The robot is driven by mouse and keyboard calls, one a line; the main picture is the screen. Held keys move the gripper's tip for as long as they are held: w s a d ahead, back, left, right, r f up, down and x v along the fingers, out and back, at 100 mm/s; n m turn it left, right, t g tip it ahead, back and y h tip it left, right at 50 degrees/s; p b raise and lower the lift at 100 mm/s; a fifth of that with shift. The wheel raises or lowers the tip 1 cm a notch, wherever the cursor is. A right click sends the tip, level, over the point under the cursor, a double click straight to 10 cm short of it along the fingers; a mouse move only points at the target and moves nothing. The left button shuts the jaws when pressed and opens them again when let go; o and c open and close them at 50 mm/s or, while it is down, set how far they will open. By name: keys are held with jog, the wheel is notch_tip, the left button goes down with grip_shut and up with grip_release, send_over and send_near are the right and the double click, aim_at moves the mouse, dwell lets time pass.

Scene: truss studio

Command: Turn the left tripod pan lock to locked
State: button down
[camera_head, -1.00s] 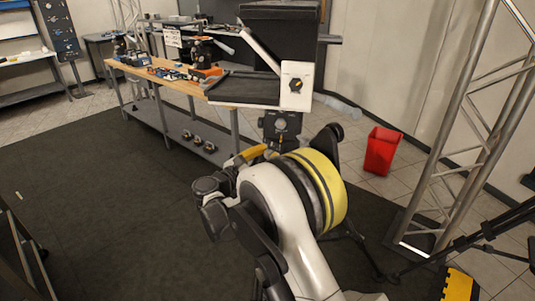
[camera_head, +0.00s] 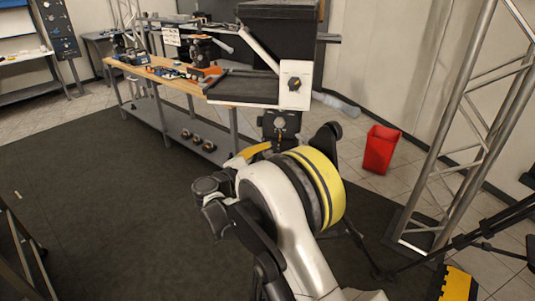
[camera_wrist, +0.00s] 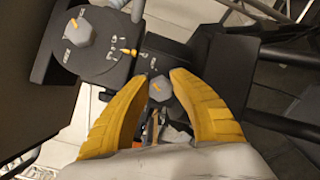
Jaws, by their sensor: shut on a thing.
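In the wrist view my gripper (camera_wrist: 158,76) has its two yellow fingers on either side of a small grey knob (camera_wrist: 160,90) with a yellow pointer mark, and is shut on it. The knob sits on a dark plate with small white markings. A larger grey knob (camera_wrist: 79,33) with a yellow mark is on the dark round plate at upper left, outside the fingers. In the head view the dark tripod head (camera_head: 281,122) stands below the teleprompter-like box, and a yellow finger (camera_head: 257,150) shows beside it. My arm hides the lower tripod; I cannot read the knob's markings.
A white panel with a black and yellow dial (camera_head: 295,83) hangs above the tripod head. A wooden workbench (camera_head: 180,84) with tools stands behind to the left. A red bin (camera_head: 380,150) and a metal truss (camera_head: 465,150) stand to the right.

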jog(key=shift+m, duration=0.5)
jog(key=c, duration=1.1)
grip_release()
jog(key=v, duration=0.8)
jog(key=shift+r, duration=0.1)
